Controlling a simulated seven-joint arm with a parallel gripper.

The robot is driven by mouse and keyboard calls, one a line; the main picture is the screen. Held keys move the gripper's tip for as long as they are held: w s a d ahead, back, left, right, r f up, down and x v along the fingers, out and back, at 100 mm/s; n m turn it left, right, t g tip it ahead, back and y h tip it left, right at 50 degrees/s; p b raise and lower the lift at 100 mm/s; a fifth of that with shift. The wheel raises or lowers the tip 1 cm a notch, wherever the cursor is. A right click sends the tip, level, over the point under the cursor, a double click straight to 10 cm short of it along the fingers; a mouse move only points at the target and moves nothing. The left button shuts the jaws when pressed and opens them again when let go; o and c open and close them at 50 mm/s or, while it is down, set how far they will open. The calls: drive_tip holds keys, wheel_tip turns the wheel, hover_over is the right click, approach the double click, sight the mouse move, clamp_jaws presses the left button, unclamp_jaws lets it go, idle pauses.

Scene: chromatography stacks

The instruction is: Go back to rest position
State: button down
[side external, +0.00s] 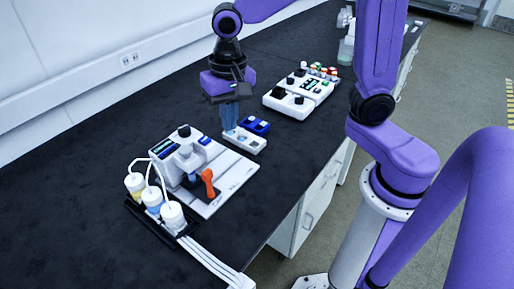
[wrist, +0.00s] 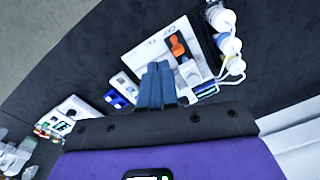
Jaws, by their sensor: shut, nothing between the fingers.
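My gripper (side external: 231,119) points down above the black bench, with its blue fingers together and nothing between them. The white chromatography unit (side external: 222,192) with an orange lever (side external: 208,181) stands to the left of the gripper in the side external view and beyond the fingers in the wrist view (wrist: 150,45).
Several capped bottles (side external: 153,200) with white tubes stand at the unit's left end. A white instrument (side external: 297,105) with dark knobs and several coloured vials (side external: 323,72) stands farther back. The wall runs along the left. The black bench (side external: 80,200) is bare at front left.

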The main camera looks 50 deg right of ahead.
drive_tip(key=s+d+f+n, duration=0.1)
drive_tip(key=s+d+n, duration=0.3)
drive_tip(key=s+n, duration=0.4)
drive_tip(key=s+d+f+n, duration=0.1)
drive_tip(key=s+d+n, duration=0.4)
drive_tip(key=s+n, duration=0.3)
drive_tip(key=s, duration=0.2)
drive_tip(key=shift+s+n, duration=0.35)
drive_tip(key=shift+n, duration=0.05)
